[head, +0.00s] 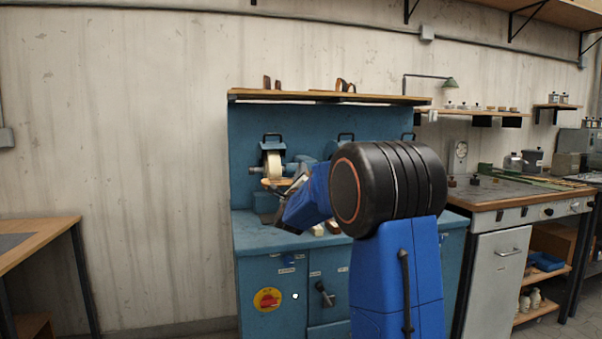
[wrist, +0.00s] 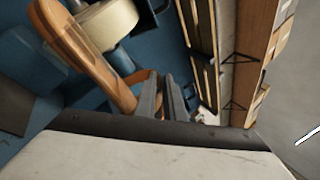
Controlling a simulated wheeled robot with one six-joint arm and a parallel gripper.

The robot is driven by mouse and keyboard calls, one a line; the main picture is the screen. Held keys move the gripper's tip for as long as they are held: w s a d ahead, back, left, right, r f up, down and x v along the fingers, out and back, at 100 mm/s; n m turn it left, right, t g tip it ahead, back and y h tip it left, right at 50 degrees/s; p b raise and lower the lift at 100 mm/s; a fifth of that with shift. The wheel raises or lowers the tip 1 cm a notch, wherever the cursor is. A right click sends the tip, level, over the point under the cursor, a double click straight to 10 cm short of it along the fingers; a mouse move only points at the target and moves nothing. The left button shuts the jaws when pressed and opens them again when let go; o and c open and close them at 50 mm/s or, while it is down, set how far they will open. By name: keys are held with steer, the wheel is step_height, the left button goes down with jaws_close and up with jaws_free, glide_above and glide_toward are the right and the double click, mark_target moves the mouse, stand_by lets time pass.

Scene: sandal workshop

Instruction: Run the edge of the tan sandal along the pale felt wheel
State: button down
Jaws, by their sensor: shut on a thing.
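The pale felt wheel (head: 274,163) is mounted on the blue machine, and it shows large at the top of the wrist view (wrist: 108,24). The tan sandal (head: 271,182) is right below the wheel in the head view. In the wrist view the sandal (wrist: 92,62) runs slantwise, its sole edge against or very close to the wheel; I cannot tell if they touch. My gripper (head: 293,187) is shut on the sandal, to the right of the wheel. Its fingers (wrist: 163,88) show in the wrist view, with the grip itself partly hidden.
The blue machine cabinet (head: 275,241) stands against the wall, with a wooden shelf (head: 310,95) above. A wooden table (head: 45,238) is at the left, and a workbench (head: 500,195) at the right. Between the left table and the cabinet is open room.

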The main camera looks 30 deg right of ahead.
steer(key=a, duration=0.6)
steer(key=shift+w+a, duration=0.3)
steer(key=shift+w, duration=0.15)
stand_by(5.5)
steer(key=shift+a+r, duration=0.1)
steer(key=shift+a, duration=0.1)
stand_by(0.4)
steer(key=shift+s, duration=0.2)
stand_by(0.4)
steer(key=shift+d+f+g+h, duration=0.25)
steer(key=shift+d+g+h, duration=0.05)
steer(key=shift+h, duration=0.5)
